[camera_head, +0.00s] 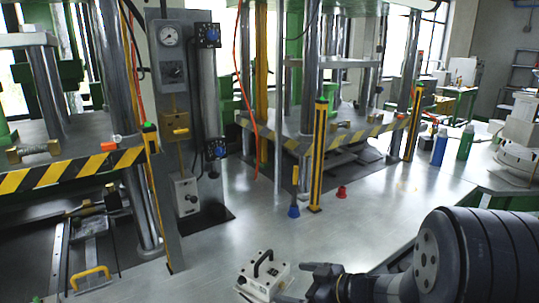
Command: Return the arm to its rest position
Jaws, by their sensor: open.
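My arm comes in from the lower right of the head view, with a large dark, ribbed joint nearest the camera. My gripper (296,283) points left, low over the grey worktop (385,200). Its jaws are open, with one dark finger above and the other low near the picture's bottom edge. A white box with a black handle (262,276) is just left of the fingertips. I cannot tell whether the fingers touch it. Nothing shows clearly held between the jaws.
Two presses with yellow-black striped edges (70,168) stand left and centre behind the worktop. A gauge panel (172,60) stands between them. A red cone (341,192), a blue bottle (439,147) and a green bottle (465,142) stand farther back. The worktop's middle is mostly clear.

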